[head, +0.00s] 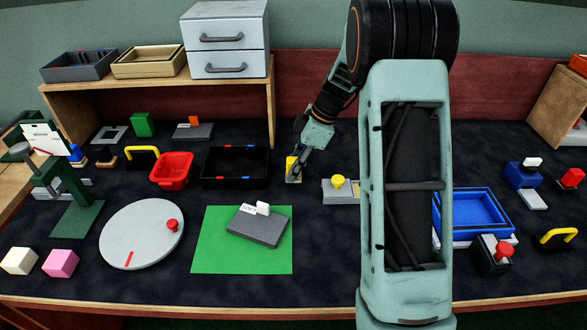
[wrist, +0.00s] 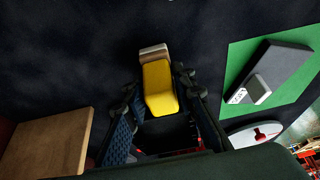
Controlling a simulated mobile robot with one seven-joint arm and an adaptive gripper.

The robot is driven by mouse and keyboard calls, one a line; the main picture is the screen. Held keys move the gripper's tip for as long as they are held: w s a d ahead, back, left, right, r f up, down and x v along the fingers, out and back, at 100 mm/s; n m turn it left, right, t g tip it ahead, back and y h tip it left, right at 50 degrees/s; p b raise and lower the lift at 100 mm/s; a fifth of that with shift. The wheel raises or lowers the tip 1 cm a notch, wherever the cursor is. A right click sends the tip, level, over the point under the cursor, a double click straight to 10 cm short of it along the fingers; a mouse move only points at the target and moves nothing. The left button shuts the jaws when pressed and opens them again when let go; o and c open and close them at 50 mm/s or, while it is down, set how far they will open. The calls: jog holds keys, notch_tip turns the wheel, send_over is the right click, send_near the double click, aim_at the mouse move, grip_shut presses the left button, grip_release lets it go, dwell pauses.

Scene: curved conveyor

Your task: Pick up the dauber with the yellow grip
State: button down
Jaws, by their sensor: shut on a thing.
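The dauber with the yellow grip (head: 290,163) is near the back middle of the dark table, right of the black tray. It also shows in the wrist view (wrist: 159,88), with a pale and brown end pointing away from my gripper. My gripper (head: 296,168) reaches down to it from the upper right. In the wrist view my gripper (wrist: 156,104) has one finger on each side of the yellow grip and is shut on it. The fingers hide part of it in the head view. I cannot tell whether it touches the table.
A grey block with a yellow knob (head: 338,181) stands close on the right. The black tray (head: 235,185) is close on the left. A green mat (head: 215,255) with a grey block (head: 257,228) lies in front. A wooden shelf (head: 160,87) stands behind on the left.

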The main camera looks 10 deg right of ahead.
aim_at(293, 159)
notch_tip(293, 159, up, 3)
jog(key=shift+r, duration=0.1)
jog(key=s+d+r, duration=0.2)
jog(key=s+r, duration=0.3)
jog(key=s, duration=0.1)
jog(key=s+d+r+p, duration=0.1)
jog(key=s+d+r, duration=0.1)
jog(key=s+r, duration=0.2)
jog(key=s, duration=0.3)
jog(key=shift+s+d+r, duration=0.15)
jog(key=shift+d+r, duration=0.1)
jog(key=shift+r, duration=0.1)
jog(key=shift+p, duration=0.4)
dwell(0.8)
